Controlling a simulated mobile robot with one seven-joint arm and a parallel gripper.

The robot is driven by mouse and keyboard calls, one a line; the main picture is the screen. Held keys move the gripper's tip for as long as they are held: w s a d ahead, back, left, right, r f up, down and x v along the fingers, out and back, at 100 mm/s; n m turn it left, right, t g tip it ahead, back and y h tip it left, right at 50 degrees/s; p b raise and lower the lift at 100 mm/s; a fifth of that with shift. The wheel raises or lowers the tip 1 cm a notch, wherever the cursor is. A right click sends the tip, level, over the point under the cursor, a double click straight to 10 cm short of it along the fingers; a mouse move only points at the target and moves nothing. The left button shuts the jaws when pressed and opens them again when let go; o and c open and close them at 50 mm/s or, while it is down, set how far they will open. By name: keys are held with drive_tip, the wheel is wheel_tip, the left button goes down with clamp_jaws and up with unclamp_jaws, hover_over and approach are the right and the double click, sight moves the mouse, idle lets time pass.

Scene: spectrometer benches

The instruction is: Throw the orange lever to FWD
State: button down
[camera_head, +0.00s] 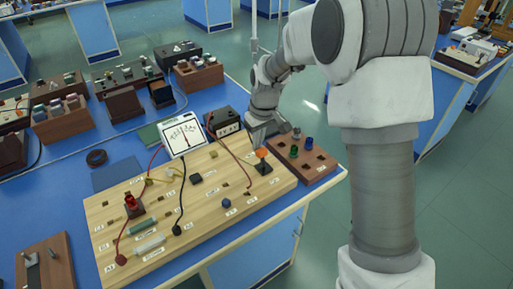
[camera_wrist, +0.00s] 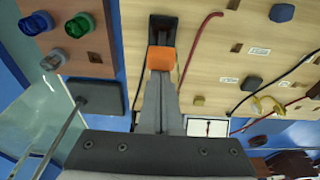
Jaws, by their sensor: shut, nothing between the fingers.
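The orange lever (camera_head: 262,153) stands on a black base (camera_head: 264,168) at the right end of the wooden board (camera_head: 215,217). In the wrist view its orange knob (camera_wrist: 161,58) is right at the tips of my gripper, with the black base (camera_wrist: 163,27) beyond it. My gripper (camera_head: 257,141) is shut and empty, its fingertips beside or touching the knob. Contact cannot be told for certain. The FWD marking is not readable in either view.
A brown block with green and blue knobs (camera_head: 318,168) stands right of the board. A white meter (camera_head: 183,136) and a black box (camera_head: 222,122) stand behind it. Red and black wires cross the board. A blue knob (camera_head: 226,203) is on the board's front part.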

sight(263, 151)
drive_tip(key=s+t+b, duration=0.1)
drive_tip(key=b, duration=0.1)
drive_tip(key=d+t+y+b, duration=0.1)
drive_tip(key=b, duration=0.1)
drive_tip(key=shift+s+d+t+y+b, duration=0.25)
drive_tip(key=shift+s+t+y+b, duration=0.05)
drive_tip(key=shift+s+b, duration=0.1)
drive_tip(key=shift+s+d+r+b, duration=0.2)
drive_tip(key=shift+s+d+b, duration=0.1)
drive_tip(key=shift+s+b, duration=0.25)
drive_tip(key=shift+r, duration=0.1)
drive_tip(key=shift+r+p, duration=0.15)
drive_tip(key=shift+p, duration=0.15)
drive_tip(key=shift+r+p, duration=0.45)
drive_tip(key=shift+r, duration=0.2)
drive_tip(key=shift+a+r, duration=0.1)
